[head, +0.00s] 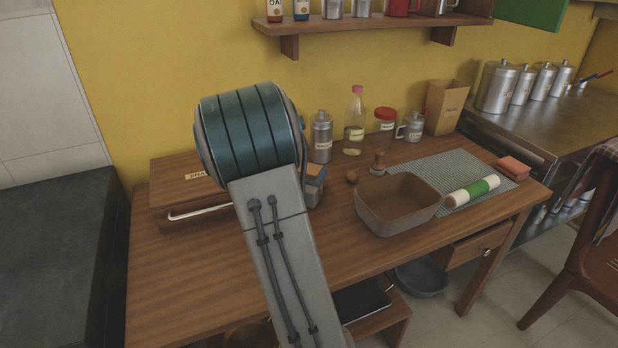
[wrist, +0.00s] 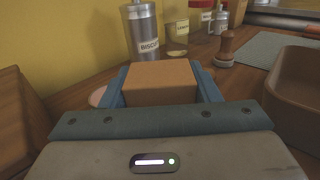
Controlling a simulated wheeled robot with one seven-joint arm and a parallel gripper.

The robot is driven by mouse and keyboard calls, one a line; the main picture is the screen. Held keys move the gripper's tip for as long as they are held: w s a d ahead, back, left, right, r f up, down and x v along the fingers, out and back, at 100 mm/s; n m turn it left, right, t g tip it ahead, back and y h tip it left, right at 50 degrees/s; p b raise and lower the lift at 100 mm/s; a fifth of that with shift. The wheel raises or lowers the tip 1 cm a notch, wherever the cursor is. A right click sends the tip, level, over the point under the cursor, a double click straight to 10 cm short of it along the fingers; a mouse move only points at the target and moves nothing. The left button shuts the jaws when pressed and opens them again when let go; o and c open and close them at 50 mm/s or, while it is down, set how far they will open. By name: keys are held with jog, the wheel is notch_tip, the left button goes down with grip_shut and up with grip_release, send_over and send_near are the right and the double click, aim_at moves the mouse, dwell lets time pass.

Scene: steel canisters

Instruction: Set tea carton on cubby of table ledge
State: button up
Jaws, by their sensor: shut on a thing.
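The tea carton shows in the wrist view as a plain brown box (wrist: 160,82) between the two blue fingers of my gripper (wrist: 163,85). My gripper is shut on it, with a finger against each side. In the head view my arm hides most of the gripper; a bit of blue finger (head: 316,188) shows at the arm's right, above the wooden table (head: 190,285). I cannot tell whether the carton touches the tabletop. Under the table is a low wooden ledge (head: 392,318), partly hidden by my arm; no cubby on it can be made out.
A labelled wooden box (head: 175,178) with a pale handle stands left of my arm. A steel canister (head: 321,138), a bottle (head: 355,125) and a wooden stamp-like piece (head: 378,162) stand behind the gripper. A brown bin (head: 392,228) stands to its right. The table's front left is clear.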

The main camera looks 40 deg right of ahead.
jog(key=shift+f, duration=0.35)
jog(key=shift+f, duration=0.1)
jog(key=shift+f, duration=0.15)
jog(key=o, duration=1.1)
jog(key=shift+c, duration=0.2)
